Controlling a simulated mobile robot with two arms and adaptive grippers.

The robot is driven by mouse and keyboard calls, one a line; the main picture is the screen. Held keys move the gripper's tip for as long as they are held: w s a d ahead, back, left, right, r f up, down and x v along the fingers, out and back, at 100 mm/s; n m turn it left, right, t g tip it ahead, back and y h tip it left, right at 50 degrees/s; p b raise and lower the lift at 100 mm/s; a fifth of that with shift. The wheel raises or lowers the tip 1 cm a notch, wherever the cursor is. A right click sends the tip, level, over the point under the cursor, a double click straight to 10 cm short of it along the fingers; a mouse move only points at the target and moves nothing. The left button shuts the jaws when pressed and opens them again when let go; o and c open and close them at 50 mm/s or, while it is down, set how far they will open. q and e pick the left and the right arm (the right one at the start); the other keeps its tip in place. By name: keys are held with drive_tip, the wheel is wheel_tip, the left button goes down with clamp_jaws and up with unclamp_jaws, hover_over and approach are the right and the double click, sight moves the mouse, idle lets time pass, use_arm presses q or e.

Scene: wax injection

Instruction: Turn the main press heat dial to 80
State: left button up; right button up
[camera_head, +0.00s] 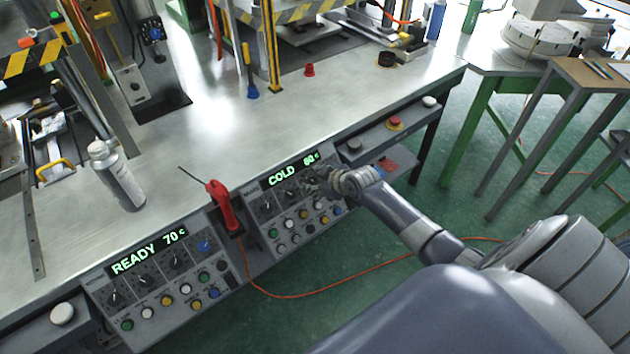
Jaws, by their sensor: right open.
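Two control panels with dials and buttons are set along the front edge of the workbench. The right panel (284,215) has a display (290,171) reading "COLD" and what looks like 80 c. The left panel (145,286) has a display (148,251) reading "READY 70 c". No label shows which is the main press. My right gripper (318,182) is open at the upper right dial of the right panel, just under its display. It hides that dial, and I cannot tell whether the fingers touch it. My left gripper is not in view.
A red-handled tool (222,205) stands between the panels, its orange cord trailing to the floor. A spray can (117,176) stands on the workbench (215,150). A red emergency button (395,123) is right of the right panel. Green floor is open in front.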

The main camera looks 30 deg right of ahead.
drive_tip(key=shift+w+a+f, duration=0.1)
drive_tip(key=shift+w+f, duration=0.25)
drive_tip(key=shift+w, duration=0.1)
drive_tip(key=c, duration=1.1)
drive_tip(key=shift+o, duration=0.2)
